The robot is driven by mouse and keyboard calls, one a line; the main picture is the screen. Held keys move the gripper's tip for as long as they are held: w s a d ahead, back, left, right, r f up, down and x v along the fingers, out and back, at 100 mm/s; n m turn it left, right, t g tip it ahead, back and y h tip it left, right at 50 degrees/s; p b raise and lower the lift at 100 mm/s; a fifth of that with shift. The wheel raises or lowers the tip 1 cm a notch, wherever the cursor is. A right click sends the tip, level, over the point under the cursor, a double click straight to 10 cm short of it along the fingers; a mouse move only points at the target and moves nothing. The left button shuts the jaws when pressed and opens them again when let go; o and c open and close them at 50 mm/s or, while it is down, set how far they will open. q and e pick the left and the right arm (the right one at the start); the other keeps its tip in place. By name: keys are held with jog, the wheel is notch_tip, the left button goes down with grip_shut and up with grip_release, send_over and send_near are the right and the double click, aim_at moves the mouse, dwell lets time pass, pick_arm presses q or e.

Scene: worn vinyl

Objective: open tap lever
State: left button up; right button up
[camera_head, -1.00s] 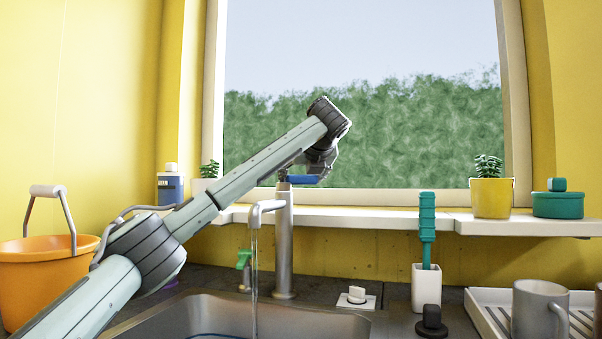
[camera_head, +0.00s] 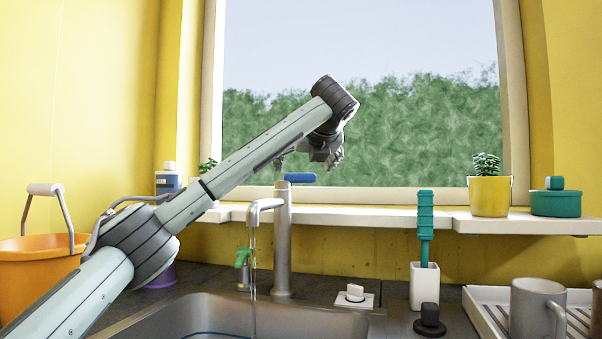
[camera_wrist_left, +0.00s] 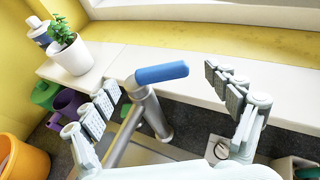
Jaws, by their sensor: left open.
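The tap (camera_head: 282,245) is a steel column with a short spout on its left, and it stands behind the sink. Its blue lever (camera_head: 300,178) sits on top and points right. Water runs from the spout into the sink. My left gripper (camera_head: 308,158) is above the lever in the head view, apart from it. In the left wrist view the open left gripper (camera_wrist_left: 172,100) has its fingers spread on either side, with the blue lever (camera_wrist_left: 162,73) seen between and beyond them. Nothing is held. My right gripper is not in view.
A window sill (camera_head: 385,216) runs behind the tap, with a yellow plant pot (camera_head: 490,197) and teal tin on it. An orange bucket (camera_head: 35,280) stands left. A brush in a white holder (camera_head: 424,287), a dark stopper and a grey mug (camera_head: 537,308) stand right of the sink (camera_head: 300,318).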

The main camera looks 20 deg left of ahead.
pick_arm(q)
jog(key=v, duration=0.7)
jog(key=shift+d+r, duration=0.1)
